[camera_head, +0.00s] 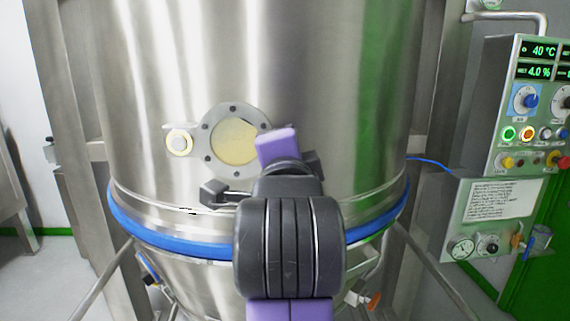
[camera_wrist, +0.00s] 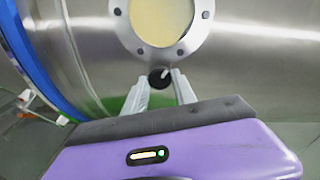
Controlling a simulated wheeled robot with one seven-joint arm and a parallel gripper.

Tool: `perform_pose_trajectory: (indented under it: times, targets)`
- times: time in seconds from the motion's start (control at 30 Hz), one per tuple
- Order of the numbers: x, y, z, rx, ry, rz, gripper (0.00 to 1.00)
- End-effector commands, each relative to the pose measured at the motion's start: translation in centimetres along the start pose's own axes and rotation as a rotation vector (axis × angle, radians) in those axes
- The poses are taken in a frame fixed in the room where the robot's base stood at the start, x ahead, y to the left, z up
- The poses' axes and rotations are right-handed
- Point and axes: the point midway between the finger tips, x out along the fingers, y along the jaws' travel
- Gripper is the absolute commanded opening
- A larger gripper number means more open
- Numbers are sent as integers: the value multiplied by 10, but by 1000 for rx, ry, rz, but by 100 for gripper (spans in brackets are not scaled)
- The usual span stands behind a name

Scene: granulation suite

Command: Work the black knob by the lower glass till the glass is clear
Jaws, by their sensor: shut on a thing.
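The lower glass (camera_head: 234,142) is a round window in a bolted steel flange on the vessel wall.
A small round port (camera_head: 179,142) sits left of the glass. A blue ring (camera_head: 190,242) runs around the vessel below, with a dark block-shaped fitting (camera_head: 213,192) above it. A control panel (camera_head: 530,105) with displays and buttons stands at right, clear of my arm.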

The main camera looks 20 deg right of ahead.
Motion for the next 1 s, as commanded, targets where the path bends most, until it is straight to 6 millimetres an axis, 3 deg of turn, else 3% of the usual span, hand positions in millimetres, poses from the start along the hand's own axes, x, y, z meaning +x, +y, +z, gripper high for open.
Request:
perform_pose_trajectory:
  times: [0.3, 0.77, 0.8, 0.9, 1.0]
  targets:
    - [0, 2, 0, 95, 1, 2, 0]
    - [0, 1, -1, 106, 2, 3, 0]
    - [0, 1, -1, 106, 2, 3, 36]
    - [0, 1, -1, 106, 2, 3, 54]
    - [0, 1, 0, 106, 1, 2, 54]
